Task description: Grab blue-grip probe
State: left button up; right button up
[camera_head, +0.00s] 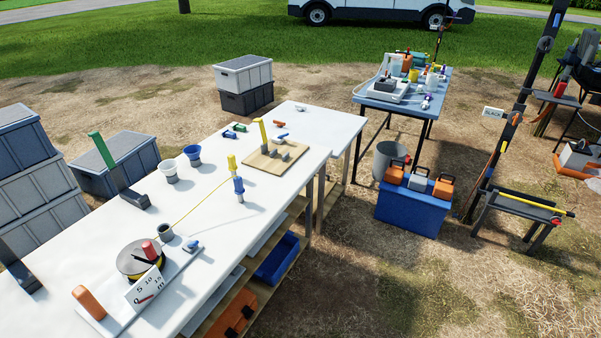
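A probe with a blue grip (239,186) stands upright on the long white table (200,207), right of the table's middle. Its top is yellow. A thin yellow line runs from near it down-left to a small grey cup (166,233) beside a round reel (140,258). A second yellow upright piece (263,132) stands at a wooden board (261,162) further back. Small blue-handled items lie near the board and beside the reel; their exact kind is too small to tell. I see neither of my grippers in this view.
Two cups, white (170,172) and blue (193,155), stand left of the probe. A blue crate (277,260) sits on the shelf below. A cluttered second table (400,103) stands back right.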

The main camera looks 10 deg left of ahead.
aim_at(239, 190)
jog(key=z, duration=0.1)
jog(key=i, duration=1)
jog(key=u, duration=1.05)
jog(key=i, duration=0.55)
jog(key=u, duration=0.65)
